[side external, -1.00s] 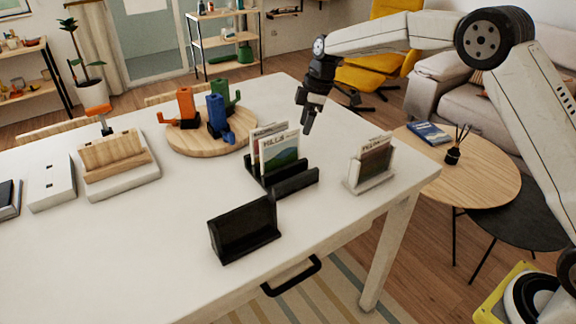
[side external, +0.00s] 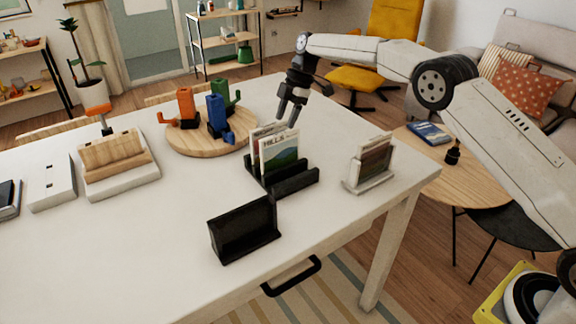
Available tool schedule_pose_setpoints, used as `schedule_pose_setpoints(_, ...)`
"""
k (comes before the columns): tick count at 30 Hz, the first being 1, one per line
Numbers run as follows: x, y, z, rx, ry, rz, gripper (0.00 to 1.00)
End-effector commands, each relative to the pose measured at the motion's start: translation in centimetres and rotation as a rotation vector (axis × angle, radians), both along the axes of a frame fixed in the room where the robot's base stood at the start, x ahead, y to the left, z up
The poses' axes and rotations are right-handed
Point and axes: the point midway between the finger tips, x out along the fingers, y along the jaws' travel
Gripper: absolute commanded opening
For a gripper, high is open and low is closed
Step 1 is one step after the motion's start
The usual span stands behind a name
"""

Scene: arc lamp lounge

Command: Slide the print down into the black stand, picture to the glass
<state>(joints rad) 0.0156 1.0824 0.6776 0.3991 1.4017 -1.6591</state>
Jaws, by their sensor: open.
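The print with a green hills picture, lettered "HILLS" (side external: 279,156), stands upright in a black slotted rack (side external: 292,181), with another print behind it. The black stand (side external: 243,231) stands near the front of the white table and looks empty. A white stand (side external: 371,172) at the right holds a brownish print. My gripper (side external: 286,121) is open just above the top edges of the prints in the rack, pointing down. I cannot tell whether a print is between its fingers.
A round wooden board (side external: 212,140) with orange, blue and green pieces lies behind the rack. A wooden block on a white base (side external: 118,165) and a white box (side external: 51,186) are at the left. The table between them and the black stand is clear.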

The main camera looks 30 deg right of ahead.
Motion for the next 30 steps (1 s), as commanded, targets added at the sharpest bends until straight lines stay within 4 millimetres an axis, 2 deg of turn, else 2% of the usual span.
schedule_pose_setpoints(6, 0.0, 0.7, -1.7, 0.0, 0.002, 0.0, 0.59)
schedule_pose_setpoints(17, 0.0, 1.1, -2.5, 0.0, 0.002, 0.0, 0.59)
schedule_pose_setpoints(30, -0.1, 2.8, -6.4, 0.0, 0.001, -0.001, 0.59)
